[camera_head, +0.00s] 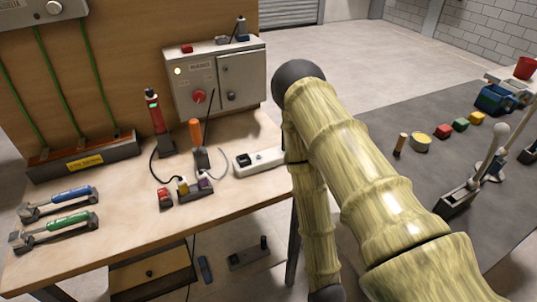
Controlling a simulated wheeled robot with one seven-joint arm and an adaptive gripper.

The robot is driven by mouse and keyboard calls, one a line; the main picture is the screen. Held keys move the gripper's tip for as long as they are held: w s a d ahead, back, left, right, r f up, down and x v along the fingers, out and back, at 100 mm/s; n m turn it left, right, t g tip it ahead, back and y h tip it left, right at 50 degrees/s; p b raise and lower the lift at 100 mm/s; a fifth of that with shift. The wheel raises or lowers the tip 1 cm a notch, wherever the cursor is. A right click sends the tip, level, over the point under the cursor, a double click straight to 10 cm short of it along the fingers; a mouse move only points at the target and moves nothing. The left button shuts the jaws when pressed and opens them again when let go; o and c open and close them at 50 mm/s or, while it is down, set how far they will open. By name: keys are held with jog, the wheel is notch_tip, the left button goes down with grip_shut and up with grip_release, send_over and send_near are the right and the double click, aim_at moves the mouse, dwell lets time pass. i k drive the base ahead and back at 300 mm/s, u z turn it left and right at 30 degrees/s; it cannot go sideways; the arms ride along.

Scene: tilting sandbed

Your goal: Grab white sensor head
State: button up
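A white rounded head on a pale stem (497,137) stands at the right, by a small round base on the dark grey surface. It is the likeliest sensor head, but I cannot tell for sure. A long pale rod in a dark holder (456,201) leans just in front of it. My arm, with a bamboo-like surface, rises from the bottom right to a dark joint and bends down again at the middle. My gripper is not in view.
A wooden bench (120,225) at left holds a grey control box (218,78), a white power strip (259,160), a red device (157,115) and blue (72,194) and green (66,223) handled tools. Coloured blocks (460,124) and a yellow can (420,142) lie right of my arm.

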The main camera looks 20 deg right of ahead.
aim_at(244, 166)
jog(key=z, duration=1.2)
jog(key=k, duration=1.1)
jog(key=u, duration=1.3)
